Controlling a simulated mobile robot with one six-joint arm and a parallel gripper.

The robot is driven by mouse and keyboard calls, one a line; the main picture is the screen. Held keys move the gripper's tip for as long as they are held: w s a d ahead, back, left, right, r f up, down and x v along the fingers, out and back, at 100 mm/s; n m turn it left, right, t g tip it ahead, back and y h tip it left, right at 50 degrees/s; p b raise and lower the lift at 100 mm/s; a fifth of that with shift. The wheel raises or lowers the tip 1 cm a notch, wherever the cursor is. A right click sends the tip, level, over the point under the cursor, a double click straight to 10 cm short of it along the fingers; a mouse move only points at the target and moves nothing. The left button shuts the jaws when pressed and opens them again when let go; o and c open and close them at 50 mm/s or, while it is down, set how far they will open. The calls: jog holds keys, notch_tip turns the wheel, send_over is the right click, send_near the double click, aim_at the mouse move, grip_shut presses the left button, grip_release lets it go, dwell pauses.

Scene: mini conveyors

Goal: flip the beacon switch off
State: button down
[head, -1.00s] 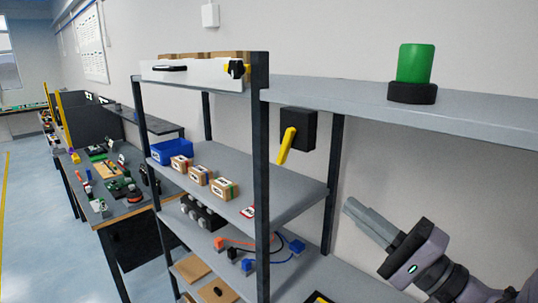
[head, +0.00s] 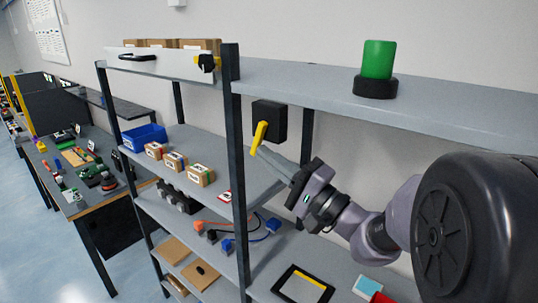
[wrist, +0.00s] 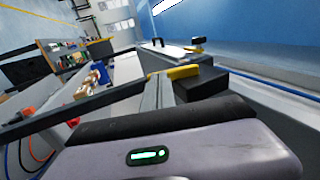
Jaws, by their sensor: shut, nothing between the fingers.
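The beacon (head: 378,68) is a green cylinder on a black base, standing on the top shelf. The beacon switch is a black box (head: 277,118) on the wall below that shelf. Its yellow lever (head: 260,134) points down and slightly left; it also shows in the wrist view (wrist: 183,72) beside the black box (wrist: 207,82). My gripper (head: 264,152) is shut and empty, its tips right by the lever's lower end. I cannot tell whether they touch it. In the wrist view the grey fingers (wrist: 160,90) reach forward close to the lever.
A dark shelf post (head: 238,180) stands just left of my gripper. The top shelf (head: 460,108) runs above it. Small boxes (head: 176,161), a blue bin (head: 144,137) and cabled connectors (head: 230,243) sit on the shelves to the left and below.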

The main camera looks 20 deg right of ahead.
jog(key=shift+w+a+r+t+y+b, duration=0.3)
jog(key=shift+t+b, duration=0.2)
jog(key=shift+b, duration=1.6)
jog(key=shift+w+a+r+t+y+b, duration=0.15)
jog(key=shift+t+y+b, duration=0.3)
jog(key=shift+b, duration=1.6)
jog(key=shift+d, duration=0.1)
